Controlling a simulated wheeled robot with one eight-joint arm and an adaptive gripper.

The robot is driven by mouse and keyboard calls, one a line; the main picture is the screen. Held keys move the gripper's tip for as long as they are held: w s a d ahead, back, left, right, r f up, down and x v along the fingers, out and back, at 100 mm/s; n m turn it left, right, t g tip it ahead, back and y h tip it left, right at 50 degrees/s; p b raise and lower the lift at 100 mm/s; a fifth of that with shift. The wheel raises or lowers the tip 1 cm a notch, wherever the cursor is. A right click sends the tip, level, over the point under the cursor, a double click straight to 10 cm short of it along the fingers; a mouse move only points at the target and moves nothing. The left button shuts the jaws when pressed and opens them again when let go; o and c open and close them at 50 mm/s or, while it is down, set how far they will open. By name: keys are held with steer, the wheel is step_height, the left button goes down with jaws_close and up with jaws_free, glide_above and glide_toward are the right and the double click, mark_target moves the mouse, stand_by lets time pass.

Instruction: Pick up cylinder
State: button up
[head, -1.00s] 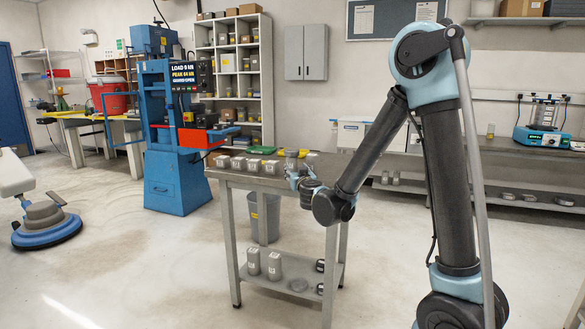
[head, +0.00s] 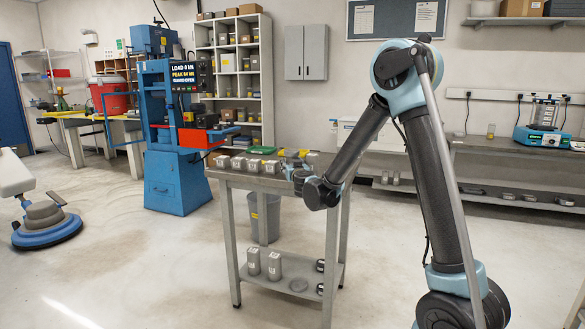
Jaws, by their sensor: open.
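My gripper (head: 291,165) is open over the right part of the grey table's top (head: 262,183), seen small and partly hidden by my own wrist. I cannot tell whether anything stands between its fingers. Two grey upright specimens with pale labels, which look like cylinders, stand on the table's lower shelf: a left one (head: 253,262) and a right one (head: 274,266). They are well below my gripper and apart from it. No other cylinder shows clearly on the table top; the area behind my gripper and wrist is hidden.
Several grey labelled blocks (head: 238,163) stand in a row on the table top, left of my gripper. A green item (head: 264,150) lies behind them. A grey bin (head: 264,215) stands behind the table. A blue press (head: 175,180) is at the left. Open floor lies in front.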

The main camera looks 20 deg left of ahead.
steer(key=c, duration=1.2)
